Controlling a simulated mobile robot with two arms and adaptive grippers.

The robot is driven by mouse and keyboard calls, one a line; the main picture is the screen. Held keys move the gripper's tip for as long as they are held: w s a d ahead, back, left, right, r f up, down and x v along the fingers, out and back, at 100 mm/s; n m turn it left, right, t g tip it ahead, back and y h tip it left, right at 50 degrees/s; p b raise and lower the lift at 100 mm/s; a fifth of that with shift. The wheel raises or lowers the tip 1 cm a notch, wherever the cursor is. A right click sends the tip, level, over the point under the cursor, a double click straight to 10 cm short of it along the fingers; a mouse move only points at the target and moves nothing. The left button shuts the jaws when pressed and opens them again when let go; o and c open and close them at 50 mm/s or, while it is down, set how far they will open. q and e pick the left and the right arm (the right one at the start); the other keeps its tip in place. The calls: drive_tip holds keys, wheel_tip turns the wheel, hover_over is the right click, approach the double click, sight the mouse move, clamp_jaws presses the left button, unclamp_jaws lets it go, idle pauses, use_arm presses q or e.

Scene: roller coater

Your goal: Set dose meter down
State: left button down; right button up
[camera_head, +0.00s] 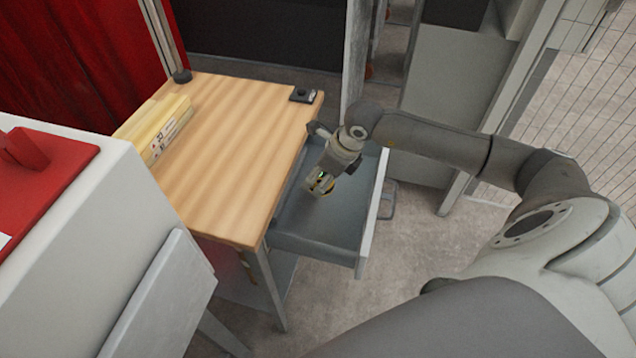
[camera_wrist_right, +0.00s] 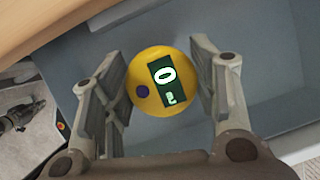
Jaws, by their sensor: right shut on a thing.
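The dose meter (camera_wrist_right: 153,106) is a round yellow disc with a dark green display and a purple button. In the right wrist view it sits between the two fingers of my right gripper (camera_head: 321,183), which is shut on it. In the head view only a little yellow and green of the dose meter shows at the fingertips. The gripper points down over the open grey drawer (camera_head: 300,235). I cannot tell how high the meter is above the drawer floor. My left gripper is out of view.
The drawer is pulled out from a wooden-topped table (camera_head: 225,150). The visible drawer floor looks empty.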

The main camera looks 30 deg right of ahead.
drive_tip(key=w+f+b, duration=0.1)
drive_tip(key=w+d+f+b, duration=0.1)
drive_tip(key=f, duration=0.1)
drive_tip(key=w+f+b, duration=0.1)
drive_tip(key=f, duration=0.1)
drive_tip(key=shift+w+d+f, duration=0.1)
drive_tip(key=shift+w+d, duration=0.1)
drive_tip(key=shift+d, duration=0.15)
drive_tip(key=f+b, duration=0.2)
drive_tip(key=f, duration=0.1)
drive_tip(key=shift+w+d+f, duration=0.1)
drive_tip(key=shift+w+f, duration=0.1)
drive_tip(key=shift+f, duration=0.05)
drive_tip(key=shift+r, duration=0.1)
drive_tip(key=o, duration=1.1)
drive_tip(key=shift+o, duration=0.2)
